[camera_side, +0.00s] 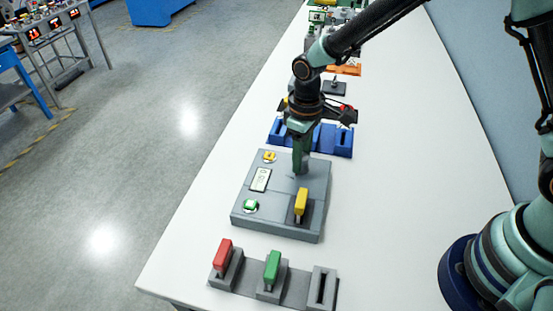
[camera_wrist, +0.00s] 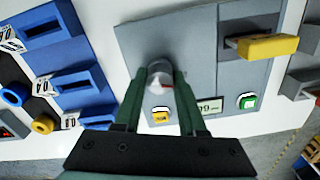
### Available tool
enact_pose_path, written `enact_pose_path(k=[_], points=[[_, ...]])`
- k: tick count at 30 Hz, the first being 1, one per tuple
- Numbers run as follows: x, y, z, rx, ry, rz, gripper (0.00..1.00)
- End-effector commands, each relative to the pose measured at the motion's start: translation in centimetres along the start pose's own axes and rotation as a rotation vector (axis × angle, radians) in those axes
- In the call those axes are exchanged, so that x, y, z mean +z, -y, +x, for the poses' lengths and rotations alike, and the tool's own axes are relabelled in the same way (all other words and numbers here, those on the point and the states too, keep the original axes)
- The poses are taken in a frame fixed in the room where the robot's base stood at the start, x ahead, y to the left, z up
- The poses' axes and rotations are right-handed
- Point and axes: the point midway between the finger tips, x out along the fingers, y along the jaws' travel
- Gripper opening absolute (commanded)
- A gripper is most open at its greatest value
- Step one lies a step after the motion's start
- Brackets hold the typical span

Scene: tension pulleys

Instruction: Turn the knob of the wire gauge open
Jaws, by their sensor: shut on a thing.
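The wire gauge is a grey box (camera_side: 278,219) on the white table, with a small display (camera_side: 261,180), a yellow button (camera_side: 269,157) and a green button (camera_side: 250,205). A yellow-handled piece (camera_side: 301,202) stands in its slot. My gripper (camera_side: 301,170) points down at the gauge's far part and hides the knob in the side view. In the wrist view the round silver knob (camera_wrist: 159,74) sits between my fingertips (camera_wrist: 160,84), which are shut on it. A red mark shows on the knob, pointing right. The display (camera_wrist: 210,105) is partly hidden by a finger.
A grey stand (camera_side: 291,286) with a red handle (camera_side: 222,255), a green handle (camera_side: 272,267) and an empty slot is at the front. Blue slotted holders (camera_side: 342,143) stand close behind the gauge. Table right of the gauge is clear.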

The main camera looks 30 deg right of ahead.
Motion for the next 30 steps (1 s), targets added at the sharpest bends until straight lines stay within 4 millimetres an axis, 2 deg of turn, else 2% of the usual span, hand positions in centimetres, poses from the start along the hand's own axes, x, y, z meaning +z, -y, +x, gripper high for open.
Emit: enact_pose_path(k=[17,18,20,21,30], points=[[-0.09,0.02,-0.16,0.000,-0.002,-0.049,0.00],[-0.09,0.02,-0.16,0.000,-0.002,-0.049,0.44],[-0.09,0.02,-0.16,0.000,-0.002,-0.049,0.67],[-0.08,0.02,-0.15,0.000,-0.002,-0.049,0.70],[-0.04,0.01,-0.15,0.000,-0.001,-0.047,0.70]])
